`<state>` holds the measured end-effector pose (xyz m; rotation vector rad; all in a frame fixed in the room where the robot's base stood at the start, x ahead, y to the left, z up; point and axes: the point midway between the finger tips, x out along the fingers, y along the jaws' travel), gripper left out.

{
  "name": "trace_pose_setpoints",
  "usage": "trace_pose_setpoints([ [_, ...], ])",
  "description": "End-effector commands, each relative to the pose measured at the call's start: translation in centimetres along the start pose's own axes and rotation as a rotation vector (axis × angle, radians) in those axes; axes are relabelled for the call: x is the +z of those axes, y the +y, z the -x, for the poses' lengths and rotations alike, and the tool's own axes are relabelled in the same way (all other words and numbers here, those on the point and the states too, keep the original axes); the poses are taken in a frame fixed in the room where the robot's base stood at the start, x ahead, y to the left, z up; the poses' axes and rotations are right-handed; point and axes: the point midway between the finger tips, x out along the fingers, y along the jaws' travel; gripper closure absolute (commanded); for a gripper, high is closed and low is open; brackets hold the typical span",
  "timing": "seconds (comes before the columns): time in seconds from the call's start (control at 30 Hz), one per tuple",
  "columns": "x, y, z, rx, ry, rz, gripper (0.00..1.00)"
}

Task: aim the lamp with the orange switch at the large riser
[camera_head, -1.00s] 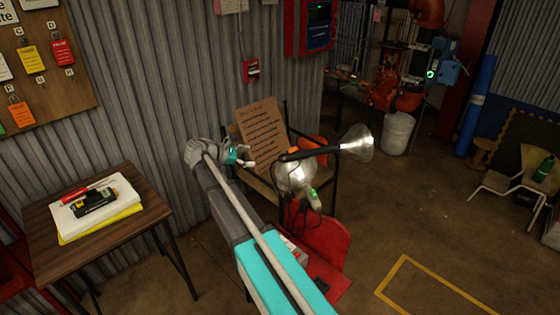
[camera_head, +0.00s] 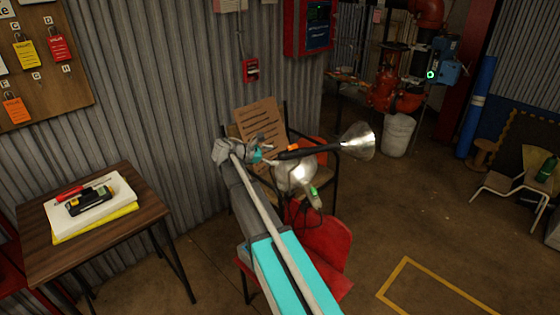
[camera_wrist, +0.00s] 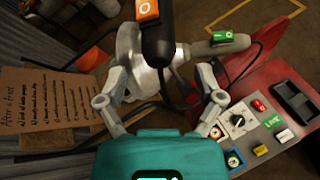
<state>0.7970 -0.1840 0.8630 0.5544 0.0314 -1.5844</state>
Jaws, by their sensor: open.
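The lamp with the orange switch (camera_head: 294,149) has a black handle and a bright reflector (camera_head: 358,141) facing right in the head view. In the wrist view its black handle (camera_wrist: 157,42) and orange switch (camera_wrist: 148,10) are at top centre. Another lamp, with a silver dome (camera_head: 297,174) and a green switch (camera_head: 313,190), hangs just below it. My gripper (camera_head: 264,154) is open beside the handle's left end; in the wrist view the handle's end lies between and ahead of its fingers (camera_wrist: 160,85). Contact is unclear. Red pipework (camera_head: 386,92) stands at the back; which pipe is the large riser is unclear.
A red chair (camera_head: 325,240) stands below the lamps. A written board (camera_head: 258,120) leans behind my gripper. A white bucket (camera_head: 397,135) stands near the pipes.

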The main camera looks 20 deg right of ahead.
Motion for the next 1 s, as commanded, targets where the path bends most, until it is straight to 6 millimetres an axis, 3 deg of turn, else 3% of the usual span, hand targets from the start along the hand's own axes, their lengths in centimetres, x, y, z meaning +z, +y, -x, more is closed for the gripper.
trace_pose_setpoints([
  [0.1, -0.2, -0.1, -1.8, 0.0, 0.0, -0.001, 0.14],
  [0.3, -0.1, 0.0, -3.4, 0.001, 0.0, 0.0, 0.14],
  [0.73, 0.0, 0.0, -3.9, 0.002, 0.001, 0.001, 0.14],
  [0.77, 0.0, 0.0, -3.9, 0.002, 0.001, 0.001, 0.16],
  [1.0, -0.1, 0.0, -3.9, 0.002, 0.001, 0.001, 0.6],
])
